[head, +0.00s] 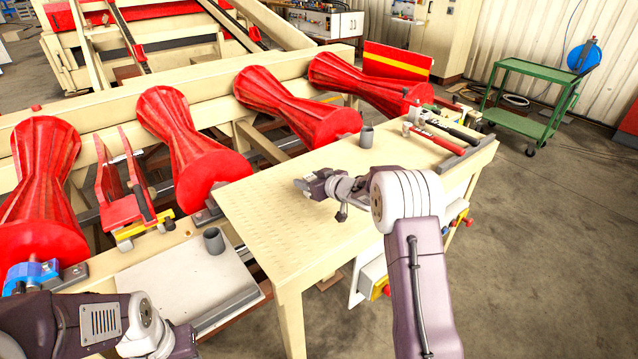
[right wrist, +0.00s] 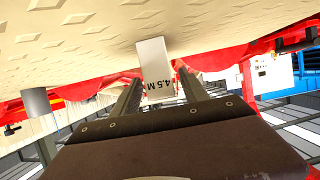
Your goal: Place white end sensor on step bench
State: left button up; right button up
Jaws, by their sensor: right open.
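The step bench (head: 265,215) is a cream table with a raised tread pattern, in the middle of the head view. My right gripper (head: 304,186) is low over its top, near the middle. In the right wrist view, which looks upside down, the tread surface (right wrist: 80,35) fills the top. The head view does not show the block clearly.
Another grey cup (head: 213,241) stands on a lower pale plate (head: 185,285) at left. Red rollers (head: 180,150) line the back. A green cart (head: 520,115) stands right; floor is clear there.

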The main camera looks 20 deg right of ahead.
jog(key=v, duration=0.9)
jog(key=shift+s+d+r, duration=0.1)
jog(key=shift+s+r, duration=0.05)
jog(key=shift+s, duration=0.2)
